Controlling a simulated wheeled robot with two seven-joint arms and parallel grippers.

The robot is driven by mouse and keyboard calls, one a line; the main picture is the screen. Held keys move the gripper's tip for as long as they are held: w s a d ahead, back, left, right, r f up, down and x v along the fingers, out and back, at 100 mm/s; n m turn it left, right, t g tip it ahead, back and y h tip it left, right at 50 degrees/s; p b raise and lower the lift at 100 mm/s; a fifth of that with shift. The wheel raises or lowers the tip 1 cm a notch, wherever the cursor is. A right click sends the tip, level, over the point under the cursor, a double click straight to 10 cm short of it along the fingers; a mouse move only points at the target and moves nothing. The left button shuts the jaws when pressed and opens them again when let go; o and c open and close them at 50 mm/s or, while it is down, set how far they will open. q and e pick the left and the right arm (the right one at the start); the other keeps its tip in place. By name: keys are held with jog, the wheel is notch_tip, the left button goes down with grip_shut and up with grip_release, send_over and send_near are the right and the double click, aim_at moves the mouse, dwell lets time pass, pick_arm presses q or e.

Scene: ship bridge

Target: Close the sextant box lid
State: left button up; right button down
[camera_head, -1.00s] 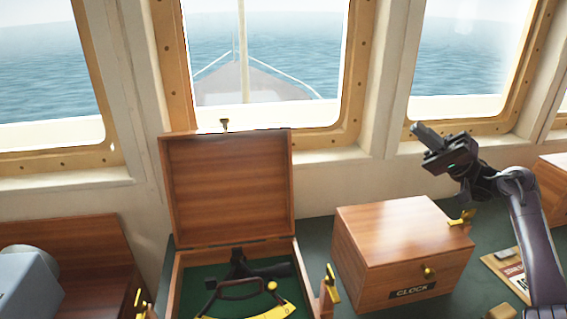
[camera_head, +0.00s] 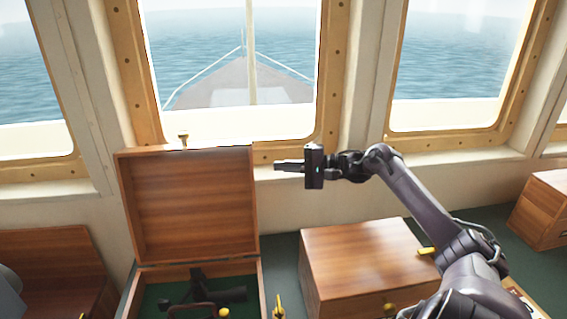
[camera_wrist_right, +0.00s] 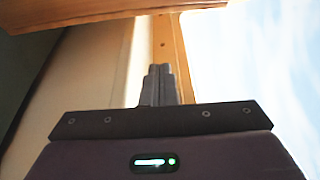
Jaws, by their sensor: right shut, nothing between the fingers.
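The sextant box lid (camera_head: 188,205) is a brown wooden panel standing upright, open, with a small brass catch (camera_head: 183,140) on its top edge. The box body (camera_head: 262,292) below has a green lining and holds a dark sextant (camera_head: 205,291), cut off by the bottom of the head view. My right gripper (camera_head: 277,166) is shut and empty, just right of the lid's upper right edge, pointing left. In the right wrist view its fingers (camera_wrist_right: 160,84) are together, and a wooden edge (camera_wrist_right: 110,12), probably the lid, crosses the top. My left gripper is out of view.
A wooden clock box (camera_head: 360,262) stands right of the sextant box, under my right arm. Another wooden box (camera_head: 545,210) is at the far right. Window frames and the wall (camera_head: 280,215) stand close behind the lid.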

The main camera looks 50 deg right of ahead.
jog(key=p+x, duration=0.1)
jog(key=x, duration=0.6)
jog(key=shift+r+p, duration=0.2)
jog(key=shift+p, duration=0.15)
pick_arm(q)
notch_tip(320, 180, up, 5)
jog(key=p, duration=0.3)
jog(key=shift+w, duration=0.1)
pick_arm(e)
jog(key=s+a, duration=0.2)
jog(key=s, duration=0.1)
jog(key=shift+a+r, duration=0.25)
jog(key=shift+r, duration=0.1)
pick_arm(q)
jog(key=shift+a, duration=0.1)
